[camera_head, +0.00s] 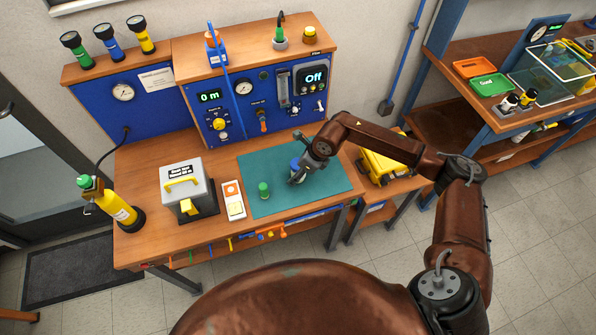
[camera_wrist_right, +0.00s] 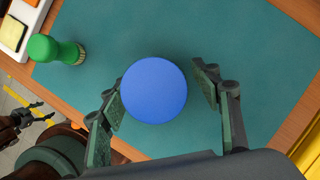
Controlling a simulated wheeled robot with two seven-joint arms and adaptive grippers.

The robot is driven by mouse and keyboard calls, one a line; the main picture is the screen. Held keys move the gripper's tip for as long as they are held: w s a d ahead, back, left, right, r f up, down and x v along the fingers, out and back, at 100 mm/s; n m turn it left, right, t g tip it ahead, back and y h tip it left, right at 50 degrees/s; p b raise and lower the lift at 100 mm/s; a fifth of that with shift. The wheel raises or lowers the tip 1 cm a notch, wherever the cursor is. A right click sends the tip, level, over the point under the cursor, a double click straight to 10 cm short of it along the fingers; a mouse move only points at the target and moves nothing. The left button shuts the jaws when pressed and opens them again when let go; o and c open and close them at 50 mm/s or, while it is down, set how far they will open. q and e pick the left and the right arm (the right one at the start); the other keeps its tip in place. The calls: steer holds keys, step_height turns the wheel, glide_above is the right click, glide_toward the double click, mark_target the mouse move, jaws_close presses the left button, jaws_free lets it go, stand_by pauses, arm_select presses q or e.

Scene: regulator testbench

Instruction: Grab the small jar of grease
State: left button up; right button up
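A round blue-topped item (camera_wrist_right: 154,90), which looks like a small jar, stands on the green mat (camera_head: 325,190). In the head view, a little of its blue (camera_head: 295,163) shows beside my right gripper (camera_head: 297,178). In the right wrist view, my right gripper (camera_wrist_right: 160,100) is open, with one finger on each side of the blue top and small gaps visible. Its label and lower body are hidden. A dark gripper, apparently my left (camera_wrist_right: 35,118), shows at the left edge of the wrist view with its fingers apart. It is not visible in the head view.
A small green-capped item (camera_head: 264,189) stands on the mat left of the blue-topped one. A grey box with a yellow handle (camera_head: 187,190) and a white tray (camera_head: 233,200) are further left. The blue regulator panel (camera_head: 255,100) rises behind. The mat's right part is clear.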

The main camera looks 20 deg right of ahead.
steer(key=c, duration=1.3)
steer(key=shift+c, duration=0.3)
steer(key=shift+r, duration=0.15)
